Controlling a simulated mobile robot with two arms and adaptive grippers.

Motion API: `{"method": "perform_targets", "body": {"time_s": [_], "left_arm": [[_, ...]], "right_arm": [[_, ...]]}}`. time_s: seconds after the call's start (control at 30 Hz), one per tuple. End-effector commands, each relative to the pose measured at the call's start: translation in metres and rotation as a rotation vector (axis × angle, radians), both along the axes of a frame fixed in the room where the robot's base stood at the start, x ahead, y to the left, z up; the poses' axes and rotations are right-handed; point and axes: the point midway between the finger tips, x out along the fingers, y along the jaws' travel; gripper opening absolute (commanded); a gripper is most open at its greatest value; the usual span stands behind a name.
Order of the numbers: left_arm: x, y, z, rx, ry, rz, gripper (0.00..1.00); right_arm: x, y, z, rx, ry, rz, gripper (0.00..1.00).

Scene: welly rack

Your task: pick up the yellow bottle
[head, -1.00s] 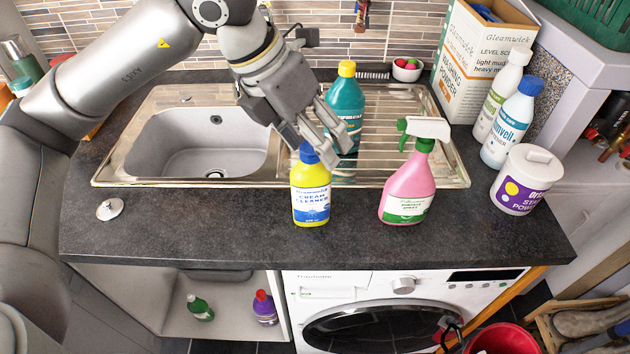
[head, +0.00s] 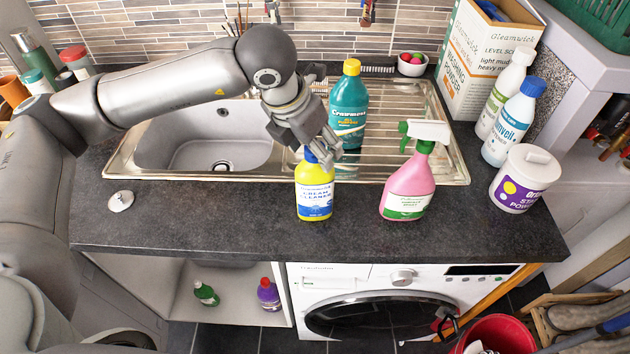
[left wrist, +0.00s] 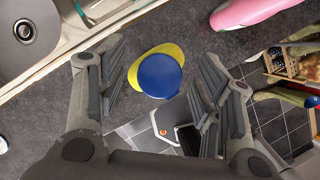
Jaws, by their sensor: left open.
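The yellow bottle (head: 315,192), labelled cream cleaner with a blue cap, stands upright on the dark worktop in front of the sink. My left gripper (head: 325,158) is at the bottle's top, pointing down, and partly covers the cap in the head view. In the left wrist view the blue cap (left wrist: 160,75) lies between the two open fingers of the gripper (left wrist: 162,92), with yellow showing around it. Gaps show between the cap and both fingers. My right gripper is not in view.
A pink spray bottle (head: 408,188) stands close on the right. A teal bottle (head: 348,112) with a yellow cap stands just behind on the drainer. White bottles (head: 514,122) and a white tub (head: 524,180) stand at the right. The worktop's front left (head: 200,215) is clear.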

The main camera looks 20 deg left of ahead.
Motion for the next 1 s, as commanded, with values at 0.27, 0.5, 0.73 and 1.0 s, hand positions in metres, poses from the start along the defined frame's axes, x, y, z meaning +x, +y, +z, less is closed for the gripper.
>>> {"method": "perform_targets", "body": {"time_s": [0.27, 0.5, 0.73, 1.0], "left_arm": [[0.003, -0.0012, -0.0092, 0.0, -0.001, 0.0, 0.6], [0.0028, -0.0013, -0.0088, -0.001, -0.001, 0.0, 0.37], [0.0028, -0.0012, -0.0086, -0.001, -0.001, 0.0, 0.08], [0.0027, -0.0013, -0.0085, -0.001, 0.0, 0.0, 0.0]], "right_arm": [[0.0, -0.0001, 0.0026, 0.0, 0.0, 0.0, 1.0], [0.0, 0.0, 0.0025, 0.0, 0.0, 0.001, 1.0], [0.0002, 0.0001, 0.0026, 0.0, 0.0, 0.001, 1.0], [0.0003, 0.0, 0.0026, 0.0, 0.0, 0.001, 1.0]]}}
